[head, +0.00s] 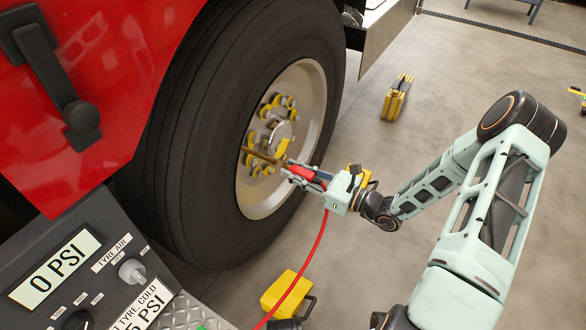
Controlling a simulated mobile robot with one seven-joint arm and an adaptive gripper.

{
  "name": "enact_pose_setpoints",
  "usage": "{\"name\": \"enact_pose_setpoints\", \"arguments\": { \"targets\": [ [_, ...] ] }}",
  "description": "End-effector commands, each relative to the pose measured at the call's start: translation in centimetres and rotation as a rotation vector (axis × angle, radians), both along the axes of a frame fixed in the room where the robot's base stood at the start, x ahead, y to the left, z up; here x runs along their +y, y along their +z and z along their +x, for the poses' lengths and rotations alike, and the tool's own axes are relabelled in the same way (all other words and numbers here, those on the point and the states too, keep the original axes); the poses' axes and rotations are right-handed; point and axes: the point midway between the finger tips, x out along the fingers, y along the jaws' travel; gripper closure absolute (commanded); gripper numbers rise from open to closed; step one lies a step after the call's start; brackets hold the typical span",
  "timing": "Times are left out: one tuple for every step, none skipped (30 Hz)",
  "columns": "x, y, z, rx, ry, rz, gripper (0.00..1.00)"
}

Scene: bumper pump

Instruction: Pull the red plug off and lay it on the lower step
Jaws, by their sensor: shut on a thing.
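The red plug (303,172) is between the fingers of my gripper (298,174), which is shut on it in front of the wheel's hub. A thin brass-coloured stem (262,156) runs from the plug's left end toward the hub. I cannot tell whether plug and stem are joined, as the fingers hide part of the plug. A red hose (317,245) hangs below my gripper and curves down to the bottom edge. A grey tread-plate surface (185,312) shows at the bottom left; I cannot tell whether it is the lower step.
The big black tyre (190,130) and its pale rim (312,105) stand close left of my gripper. A panel (130,245) reads 0 PSI. Yellow blocks (284,290) and a yellow case (396,98) are on the floor. The floor right of the wheel is mostly clear.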

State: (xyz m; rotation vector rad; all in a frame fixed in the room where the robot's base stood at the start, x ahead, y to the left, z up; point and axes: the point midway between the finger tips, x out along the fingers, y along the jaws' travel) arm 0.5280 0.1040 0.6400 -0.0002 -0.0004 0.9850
Motion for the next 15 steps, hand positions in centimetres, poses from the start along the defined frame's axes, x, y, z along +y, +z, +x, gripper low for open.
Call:
{"name": "enact_pose_setpoints", "arguments": {
  "targets": [
    [-0.2,0.1,-0.1,-0.001,0.0,0.001,1.0],
    [-0.3,0.1,-0.2,0.0,0.0,0.0,1.0],
    [-0.4,0.1,-0.3,0.0,0.0,0.0,1.0],
    [-0.5,0.1,-0.4,0.0,0.0,0.0,1.0],
    [-0.6,0.1,-0.4,0.0,0.0,0.0,1.0],
    [-0.7,0.1,-0.5,0.001,0.0,0.001,1.0],
    [-0.8,0.0,-0.6,0.001,0.0,0.001,1.0],
    [-0.9,0.0,-0.6,0.0,0.0,0.0,1.0],
    [-1.1,0.1,-0.7,0.0,0.0,0.0,1.0],
    [-1.2,0.1,-0.8,0.0,0.0,0.0,1.0],
    [-1.3,0.1,-0.9,0.0,0.0,0.0,1.0],
    [-1.4,0.1,-0.9,-0.001,0.0,0.001,1.0],
    [-1.5,0.1,-1.0,-0.001,0.0,0.001,1.0],
    [-1.6,0.1,-1.1,-0.001,0.0,0.001,1.0],
    [-1.8,0.1,-1.2,-0.001,0.0,0.001,1.0]
  ]
}}
